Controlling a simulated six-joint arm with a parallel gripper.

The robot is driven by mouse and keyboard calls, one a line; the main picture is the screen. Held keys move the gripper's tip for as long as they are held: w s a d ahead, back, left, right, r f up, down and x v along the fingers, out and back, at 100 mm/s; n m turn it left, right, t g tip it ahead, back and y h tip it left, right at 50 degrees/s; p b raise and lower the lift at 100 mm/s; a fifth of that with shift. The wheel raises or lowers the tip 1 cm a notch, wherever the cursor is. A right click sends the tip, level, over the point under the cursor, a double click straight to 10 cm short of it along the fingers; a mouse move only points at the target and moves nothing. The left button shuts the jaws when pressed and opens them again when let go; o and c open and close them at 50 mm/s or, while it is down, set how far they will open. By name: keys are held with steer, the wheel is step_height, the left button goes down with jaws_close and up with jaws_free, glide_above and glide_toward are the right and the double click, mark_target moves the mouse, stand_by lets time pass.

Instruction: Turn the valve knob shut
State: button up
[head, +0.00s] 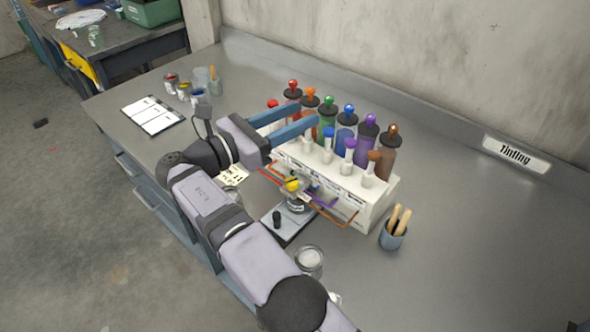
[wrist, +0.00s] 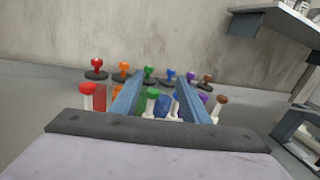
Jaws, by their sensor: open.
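The dispenser (head: 345,200) is a white box with a row of coloured valve knobs on pale stems. The blue knob (head: 328,132), purple knob (head: 349,144), brown knob (head: 374,155) and red knob (head: 272,103) show in the head view. My gripper (head: 306,114) is above the row's left half, its two blue fingers apart and empty. In the wrist view the green knob (wrist: 152,93) appears between the fingers (wrist: 159,80); I cannot tell its distance from them. My fingers hide parts of the row. Which knob is meant, and its setting, cannot be told.
Coloured canisters with ball tops, such as the brown one (head: 388,155), stand behind the knobs. Coloured tubes lead to a can (head: 295,204) on a scale (head: 285,228). A brush cup (head: 393,236) stands right; a glass jar (head: 310,262) is in front. The bench's right side is clear.

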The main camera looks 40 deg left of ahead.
steer(key=w+a+r+n+y+p, duration=0.3)
steer(key=w+a+r+n+y, duration=0.15)
steer(key=w+y, duration=0.2)
steer(key=n+g+y+p, duration=0.7)
steer(key=n+g, duration=0.6)
steer(key=g, duration=0.3)
glide_toward(292, 181)
steer(key=shift+h, duration=0.25)
steer(key=shift+b+x, duration=0.6)
steer(key=shift+x, duration=3.45)
steer(key=shift+a+r, duration=0.15)
jaws_close()
